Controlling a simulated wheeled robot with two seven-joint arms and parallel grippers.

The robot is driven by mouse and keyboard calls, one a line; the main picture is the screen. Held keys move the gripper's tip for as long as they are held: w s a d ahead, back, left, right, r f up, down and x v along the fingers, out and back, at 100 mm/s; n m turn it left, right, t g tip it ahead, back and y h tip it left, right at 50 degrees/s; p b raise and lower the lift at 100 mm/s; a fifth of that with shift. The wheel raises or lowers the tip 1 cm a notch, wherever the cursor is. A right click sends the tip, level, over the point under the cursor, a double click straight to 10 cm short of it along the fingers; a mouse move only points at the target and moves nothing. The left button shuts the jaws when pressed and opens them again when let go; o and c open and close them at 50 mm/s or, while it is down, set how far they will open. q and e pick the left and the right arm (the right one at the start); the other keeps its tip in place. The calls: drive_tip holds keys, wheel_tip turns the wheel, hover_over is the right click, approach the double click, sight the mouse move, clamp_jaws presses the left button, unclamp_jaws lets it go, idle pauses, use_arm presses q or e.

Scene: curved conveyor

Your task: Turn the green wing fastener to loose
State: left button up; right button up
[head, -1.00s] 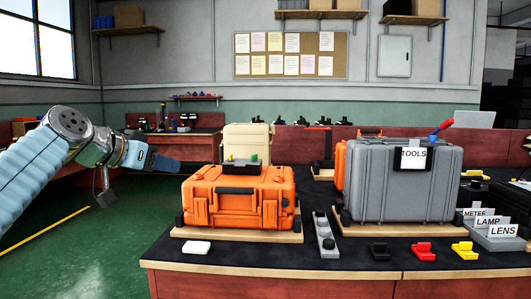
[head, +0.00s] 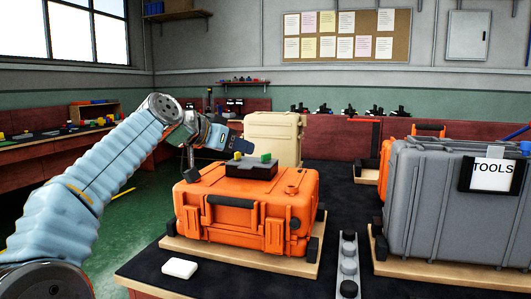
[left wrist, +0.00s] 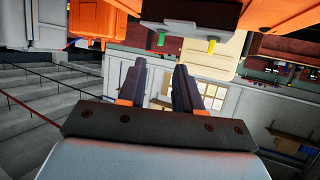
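The green wing fastener (head: 265,157) stands on top of a black block (head: 250,171), which sits on the lid of an orange case (head: 245,190). A yellow fastener (head: 237,155) is beside it on the left. My left gripper (head: 207,158) is over the left back of the orange case, left of the block and apart from the fasteners. In the left wrist view, which looks upside down, its two dark fingers (left wrist: 157,92) are spread with nothing between them. The green fastener (left wrist: 161,39) and yellow fastener (left wrist: 212,46) show beyond them. My right gripper is not in view.
A cream case (head: 275,136) stands behind the orange case. A large grey case (head: 440,205) marked TOOLS stands at the right. A grey strip with round knobs (head: 348,262) lies between them. A white block (head: 180,268) lies at the front left.

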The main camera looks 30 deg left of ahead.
sight(266, 157)
use_arm(q)
drive_tip(key=p+x, duration=0.1)
drive_tip(key=x, duration=0.8)
drive_tip(key=shift+f, duration=0.1)
clamp_jaws()
